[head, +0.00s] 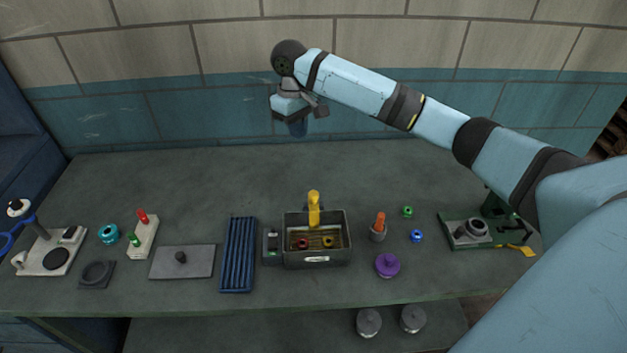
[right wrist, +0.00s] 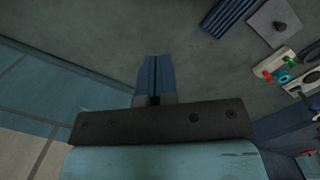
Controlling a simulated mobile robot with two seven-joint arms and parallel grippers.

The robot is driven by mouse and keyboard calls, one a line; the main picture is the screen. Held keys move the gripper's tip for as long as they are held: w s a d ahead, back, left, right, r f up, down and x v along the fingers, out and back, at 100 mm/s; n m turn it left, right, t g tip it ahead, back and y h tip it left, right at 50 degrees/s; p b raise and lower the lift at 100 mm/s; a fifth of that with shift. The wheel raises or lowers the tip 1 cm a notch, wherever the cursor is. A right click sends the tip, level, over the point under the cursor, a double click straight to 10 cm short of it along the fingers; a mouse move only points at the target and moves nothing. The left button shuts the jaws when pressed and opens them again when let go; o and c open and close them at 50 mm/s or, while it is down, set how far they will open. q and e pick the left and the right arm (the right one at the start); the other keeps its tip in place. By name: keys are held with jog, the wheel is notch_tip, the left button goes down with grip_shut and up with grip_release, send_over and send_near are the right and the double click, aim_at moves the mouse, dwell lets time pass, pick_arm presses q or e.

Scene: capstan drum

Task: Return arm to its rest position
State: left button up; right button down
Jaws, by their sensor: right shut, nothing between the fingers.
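My right arm reaches in from the right across the head view, over the back of the table. My right gripper (head: 298,128) hangs pointing down above the back part of the workbench (head: 250,170), in front of the tiled wall. In the right wrist view its two blue fingers (right wrist: 154,78) lie together, with nothing between them. It touches none of the objects on the bench. My left gripper is not in view.
A grey bin (head: 318,263) with a yellow part stands mid-bench. A blue ribbed tray (head: 238,255), a flat plate with a peg (head: 182,262), a purple knob (head: 387,265) and a green-based fixture (head: 468,232) line the front. The back of the bench is clear.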

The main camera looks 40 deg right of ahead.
dwell(0.4)
jog(key=s+a+f+n+t+y, duration=0.2)
jog(key=s+a+f+n, duration=0.1)
jog(key=s+a+f, duration=1.2)
jog(key=s+d+m+t+h, duration=0.1)
jog(key=s+d+m, duration=0.15)
jog(key=s, duration=0.85)
jog(key=s+d+m+t, duration=0.1)
jog(key=s+d+t, duration=0.15)
jog(key=s, duration=0.85)
jog(key=w+a+f+t+y, duration=0.1)
jog(key=w+a+f+t, duration=0.2)
jog(key=f, duration=0.4)
jog(key=w+a+f+n+t+y, duration=0.1)
jog(key=w+a+f+t, duration=0.2)
jog(key=f, duration=0.4)
jog(key=shift+f+t, duration=0.15)
jog(key=shift+t, duration=0.2)
